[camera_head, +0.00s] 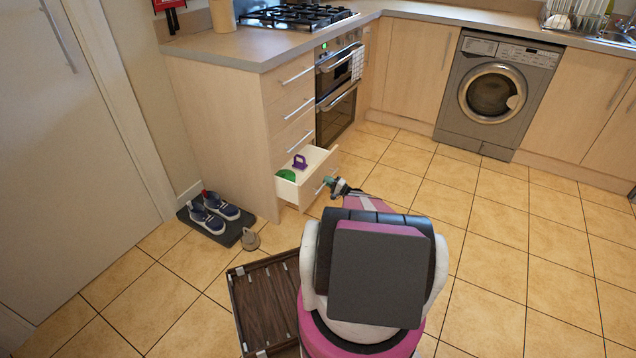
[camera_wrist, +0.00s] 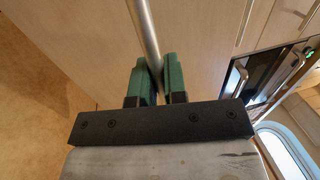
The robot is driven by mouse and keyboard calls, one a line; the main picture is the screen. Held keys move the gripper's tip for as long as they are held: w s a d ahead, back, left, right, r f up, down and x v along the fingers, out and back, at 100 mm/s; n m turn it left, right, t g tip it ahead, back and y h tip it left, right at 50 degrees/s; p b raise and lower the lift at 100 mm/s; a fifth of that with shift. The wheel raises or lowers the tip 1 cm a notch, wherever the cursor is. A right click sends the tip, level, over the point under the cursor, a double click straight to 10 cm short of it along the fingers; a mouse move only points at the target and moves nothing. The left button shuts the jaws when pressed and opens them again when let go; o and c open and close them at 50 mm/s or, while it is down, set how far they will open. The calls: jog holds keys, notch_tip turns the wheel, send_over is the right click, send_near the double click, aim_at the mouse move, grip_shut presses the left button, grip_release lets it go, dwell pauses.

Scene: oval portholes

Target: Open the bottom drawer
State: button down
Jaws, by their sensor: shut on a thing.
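The bottom drawer (camera_head: 312,172) of the wooden cabinet stands pulled out, with its inside showing. A purple item (camera_head: 299,162) and a green item (camera_head: 286,175) lie in it. My gripper (camera_head: 332,183) is at the drawer's front, at its bar handle (camera_head: 320,188). In the wrist view my gripper's green fingers (camera_wrist: 157,82) are on both sides of the metal bar handle (camera_wrist: 145,35) and are shut on it. Part of the handle is hidden behind the fingers.
Closed drawers (camera_head: 294,106) are above the open one. An oven (camera_head: 338,88) stands beside the cabinet. Shoes on a dark mat (camera_head: 216,220), a small grey-brown object (camera_head: 250,240) and a brown tray-like panel (camera_head: 268,302) are on the floor. Tiled floor (camera_head: 470,240) is clear to the right.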

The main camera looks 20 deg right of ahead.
jog(key=r+v, duration=0.2)
jog(key=v, duration=1.1)
jog(key=r+v, duration=0.3)
jog(key=v, duration=1)
jog(key=shift+v, duration=0.85)
jog(key=shift+d+r, duration=0.15)
jog(key=c, duration=1.2)
grip_release()
jog(key=v, duration=1)
jog(key=shift+s+d, duration=0.15)
jog(key=shift+s, duration=0.15)
